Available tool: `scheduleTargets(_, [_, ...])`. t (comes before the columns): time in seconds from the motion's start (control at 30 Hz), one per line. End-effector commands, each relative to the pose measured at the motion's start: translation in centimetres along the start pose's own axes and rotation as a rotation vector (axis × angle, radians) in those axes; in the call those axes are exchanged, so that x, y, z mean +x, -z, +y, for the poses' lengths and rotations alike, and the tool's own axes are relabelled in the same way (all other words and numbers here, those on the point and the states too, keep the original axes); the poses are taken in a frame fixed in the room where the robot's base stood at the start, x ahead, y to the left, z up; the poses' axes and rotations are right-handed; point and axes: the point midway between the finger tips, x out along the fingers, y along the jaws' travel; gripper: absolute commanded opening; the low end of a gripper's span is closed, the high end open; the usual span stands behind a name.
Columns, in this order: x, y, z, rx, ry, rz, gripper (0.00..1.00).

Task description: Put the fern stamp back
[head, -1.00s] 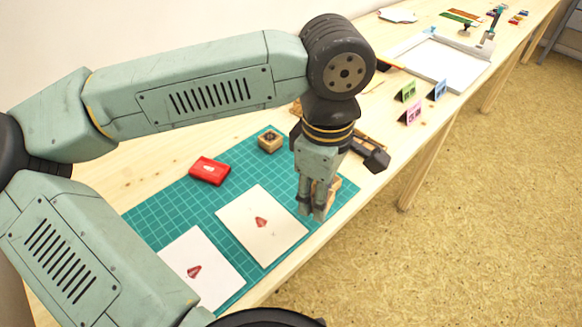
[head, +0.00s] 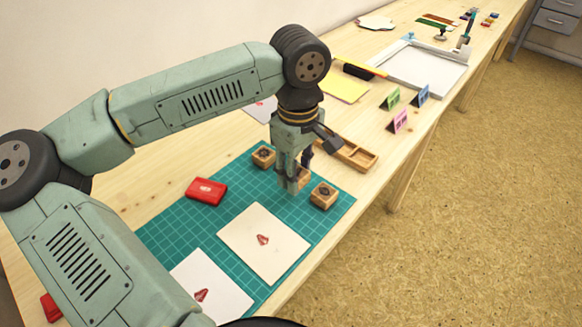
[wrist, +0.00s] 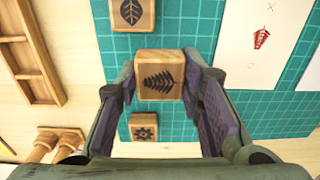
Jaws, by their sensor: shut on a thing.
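My gripper (head: 297,190) is over the far part of the green cutting mat (head: 190,228), between two wooden block stamps. In the wrist view its fingers (wrist: 158,85) are shut on the fern stamp (wrist: 158,75), a wooden block with a dark fern picture facing the camera. In the head view the fingers mostly hide the fern stamp; I cannot tell whether it touches the mat. The leaf stamp (head: 323,195) stands to the right, also in the wrist view (wrist: 131,14). A stamp with a gear-like flower (wrist: 144,127) stands to the left in the head view (head: 263,156).
A divided wooden tray (head: 352,153) lies behind the mat. A red inkpad (head: 206,191) and two papers with red prints (head: 263,245) (head: 205,290) lie on the mat. Small coloured cards (head: 398,121) stand farther right. Wooden knobbed things (wrist: 58,143) show in the wrist view.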

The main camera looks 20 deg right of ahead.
Motion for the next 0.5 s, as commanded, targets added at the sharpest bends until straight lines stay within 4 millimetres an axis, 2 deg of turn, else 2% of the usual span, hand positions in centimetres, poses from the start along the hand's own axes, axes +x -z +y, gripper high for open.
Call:
scheduleTargets(0.3, [0.2,3.0,1.6,-0.001,0.001,-0.001,0.14])
scheduleTargets(0.5, [3.3,2.7,1.4,0.001,0.000,-0.002,0.14])
